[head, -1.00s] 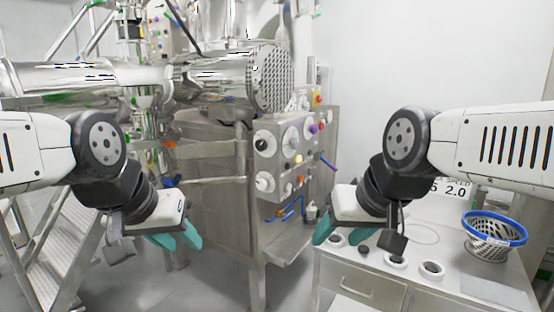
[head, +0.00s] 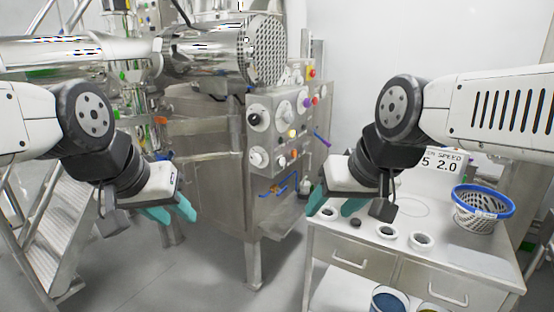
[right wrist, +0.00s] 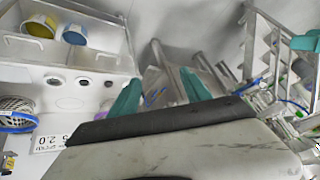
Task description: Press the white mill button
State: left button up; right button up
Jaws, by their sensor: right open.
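The grey control panel (head: 271,140) on the steel machine stands in the middle of the head view, beyond both grippers. It carries a black knob on a white dial (head: 255,118), a yellow button (head: 291,133), a purple one (head: 308,101) and several white knobs or buttons, such as one low on the panel (head: 281,161). I cannot tell which white one is the mill button. My left gripper (head: 172,212) is open and empty, left of the panel. My right gripper (head: 334,205) is open and empty, right of and below the panel; its teal fingers show in the right wrist view (right wrist: 160,90).
A steel bench (head: 430,262) at right holds a blue-rimmed basket (head: 481,210), round cups (head: 421,240) and a speed sign (head: 441,164). A blue tub (head: 389,301) is on its lower shelf. Metal stairs (head: 50,250) stand at left. Grey floor is clear between them.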

dwell(0.4)
grip_shut()
dwell(1.6)
